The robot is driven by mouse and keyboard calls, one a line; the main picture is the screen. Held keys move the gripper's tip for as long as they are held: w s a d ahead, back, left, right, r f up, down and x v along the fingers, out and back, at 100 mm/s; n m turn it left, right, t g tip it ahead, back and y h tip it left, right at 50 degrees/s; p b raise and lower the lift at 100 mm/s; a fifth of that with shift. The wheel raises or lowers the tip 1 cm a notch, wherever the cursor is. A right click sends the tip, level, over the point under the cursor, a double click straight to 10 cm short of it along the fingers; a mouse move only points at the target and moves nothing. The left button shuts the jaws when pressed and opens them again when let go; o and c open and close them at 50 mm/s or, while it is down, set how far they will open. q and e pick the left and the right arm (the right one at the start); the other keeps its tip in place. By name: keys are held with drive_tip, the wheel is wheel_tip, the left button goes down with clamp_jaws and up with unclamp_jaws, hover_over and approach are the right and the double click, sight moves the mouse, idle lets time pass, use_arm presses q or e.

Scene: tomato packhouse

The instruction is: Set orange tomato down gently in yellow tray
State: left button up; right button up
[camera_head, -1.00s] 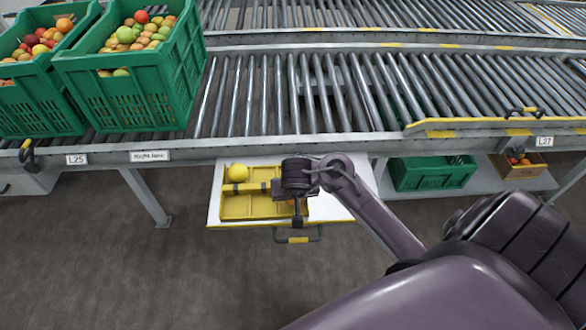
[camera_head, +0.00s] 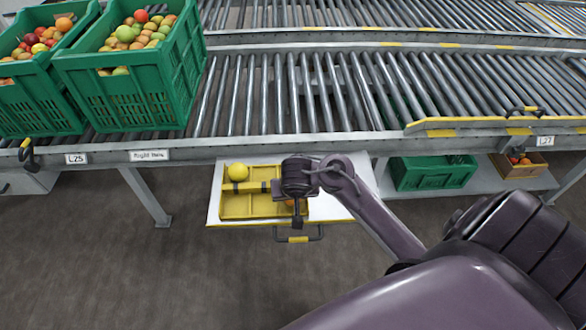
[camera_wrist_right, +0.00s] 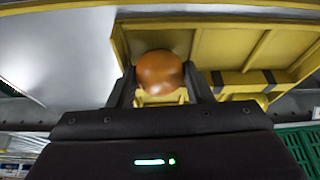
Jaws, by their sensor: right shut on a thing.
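My right gripper (camera_wrist_right: 160,88) is shut on the orange tomato (camera_wrist_right: 160,72), with one finger on each side of it in the right wrist view. In the head view my right wrist and gripper (camera_head: 297,207) are over the right part of the yellow tray (camera_head: 248,211), and only a sliver of orange shows beside them. The tray (camera_wrist_right: 231,43) has low walls and dividers. I cannot tell whether the tomato touches the tray floor. A yellow tomato (camera_head: 238,172) lies in the tray's far left compartment. My left gripper is not in view.
The tray lies on a white pull-out shelf (camera_head: 335,208) with a handle (camera_head: 298,239) at its front, below the roller conveyor (camera_head: 300,95). Green crates of tomatoes (camera_head: 130,95) stand at the left. A green crate (camera_head: 430,175) and a small wooden box (camera_head: 520,168) sit lower right.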

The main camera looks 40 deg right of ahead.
drive_tip(key=shift+f, duration=0.4)
drive_tip(key=o, duration=0.8)
drive_tip(key=c, duration=0.3)
